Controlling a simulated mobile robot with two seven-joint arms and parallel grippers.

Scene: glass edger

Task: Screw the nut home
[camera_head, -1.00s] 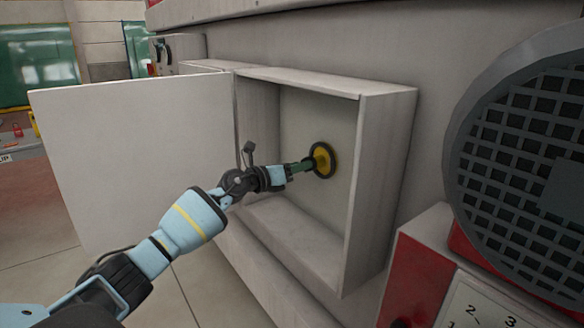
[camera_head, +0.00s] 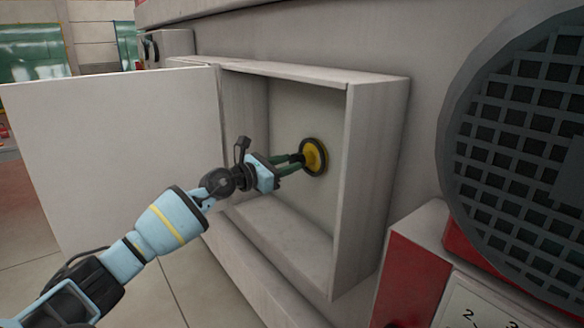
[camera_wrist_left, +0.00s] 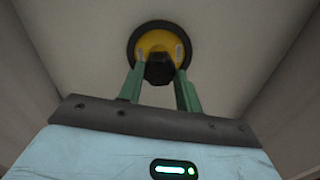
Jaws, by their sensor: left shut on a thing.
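A black hex nut (camera_wrist_left: 159,68) sits in front of a yellow disc (camera_wrist_left: 152,42) with a black rim, on the back wall of an open box. The disc also shows in the head view (camera_head: 315,157). My left gripper (camera_head: 297,163) reaches into the box from the left. In the left wrist view its two green fingers (camera_wrist_left: 160,76) are on either side of the nut, shut on it. The fingers partly cover the disc. How far the nut is from its seat cannot be told. My right gripper is not in view.
The grey box (camera_head: 365,180) has side walls around the gripper, and its door (camera_head: 115,150) stands open at the left. A round black grille (camera_head: 515,150) and a red and white panel (camera_head: 420,280) are at the right.

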